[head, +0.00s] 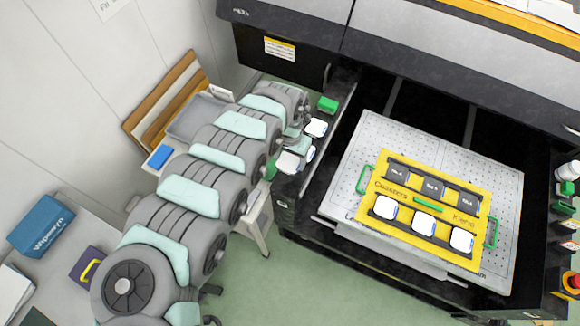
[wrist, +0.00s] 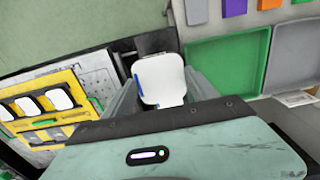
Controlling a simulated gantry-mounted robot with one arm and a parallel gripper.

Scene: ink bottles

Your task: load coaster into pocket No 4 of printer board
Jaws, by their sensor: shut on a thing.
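The yellow printer board (head: 380,215) lies on the printer's perforated bed. Its front row holds three white coasters (head: 423,222), also seen in the wrist view (wrist: 60,98). The dark back-row pockets look empty; pocket No 4 (head: 398,173) is the left one. My gripper (wrist: 163,88) is shut on a white coaster (wrist: 158,72) with blue at its edges. In the head view my gripper (head: 303,143) is left of the board, off the bed, and partly hidden by my arm. White pieces show around it there; I cannot tell which is the held coaster.
A green tray (wrist: 228,62) and a grey tray (wrist: 292,65) are to the right. The printer's dark frame (head: 318,175) edges the bed. Green handles (head: 363,179) stand at the board's sides.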

